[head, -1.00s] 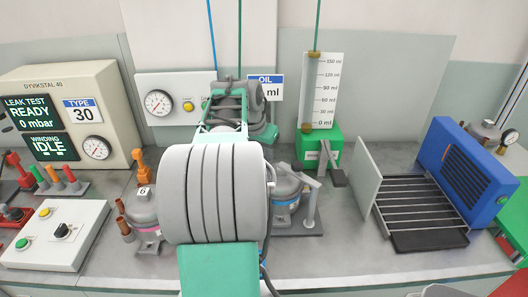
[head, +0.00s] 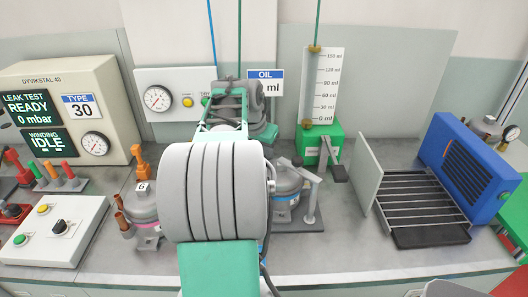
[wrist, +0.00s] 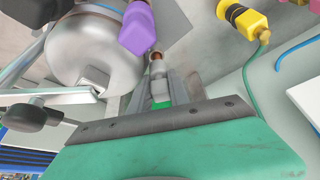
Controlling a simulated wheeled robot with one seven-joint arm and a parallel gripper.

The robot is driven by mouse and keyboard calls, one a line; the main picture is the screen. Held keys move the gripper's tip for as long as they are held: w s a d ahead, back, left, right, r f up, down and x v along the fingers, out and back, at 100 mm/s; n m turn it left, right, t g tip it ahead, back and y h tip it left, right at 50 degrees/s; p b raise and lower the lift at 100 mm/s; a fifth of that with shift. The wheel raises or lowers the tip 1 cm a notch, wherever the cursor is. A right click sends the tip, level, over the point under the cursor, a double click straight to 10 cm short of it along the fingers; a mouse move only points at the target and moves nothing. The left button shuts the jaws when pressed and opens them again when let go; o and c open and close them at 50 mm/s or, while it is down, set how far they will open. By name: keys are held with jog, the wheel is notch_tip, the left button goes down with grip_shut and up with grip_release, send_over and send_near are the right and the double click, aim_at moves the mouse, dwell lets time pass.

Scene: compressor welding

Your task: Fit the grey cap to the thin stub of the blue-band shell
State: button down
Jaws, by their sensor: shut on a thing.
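The blue-band shell (head: 287,186) stands on the bench just right of my arm, partly hidden by it. In the wrist view its silver body (wrist: 95,52) fills the upper left, with a purple piece (wrist: 137,30) in front of it. A thin copper stub (wrist: 156,58) shows beyond my fingertips. My gripper (wrist: 163,80) is shut on a small grey piece (wrist: 160,86), which looks like the grey cap, in line with the stub and close to it. I cannot tell whether they touch. The head view hides my gripper behind my arm.
A pink-band shell (head: 146,208) stands left of my arm. A clamp stand (head: 311,198) is right beside the blue-band shell. A green oil unit (head: 318,143) is behind, and a rack (head: 425,200) is at right. A yellow connector (wrist: 247,20) shows in the wrist view.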

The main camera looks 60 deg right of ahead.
jog(key=c, duration=1.1)
grip_release()
jog(key=shift+c, duration=0.2)
jog(key=v, duration=0.8)
jog(key=shift+w+d, duration=0.1)
jog(key=w+a+f+n+t+y, duration=0.15)
jog(key=w+a+n, duration=0.35)
jog(key=a, duration=0.5)
jog(key=w+a+f+n+t, duration=0.15)
jog(key=w+a+n, duration=0.25)
jog(key=w+a, duration=0.55)
jog(key=s+a+f+n+y, duration=0.1)
jog(key=a+f+n, duration=0.2)
jog(key=a, duration=0.6)
jog(key=s+a+f+n+y+p, duration=0.1)
jog(key=s+a+f+n, duration=0.1)
jog(key=a, duration=0.6)
jog(key=s+a+f+n+y, duration=0.1)
jog(key=a+f+n, duration=0.3)
jog(key=a, duration=0.5)
jog(key=shift+s+a+n, duration=0.35)
jog(key=shift+s+n, duration=0.05)
jog(key=shift+s, duration=0.15)
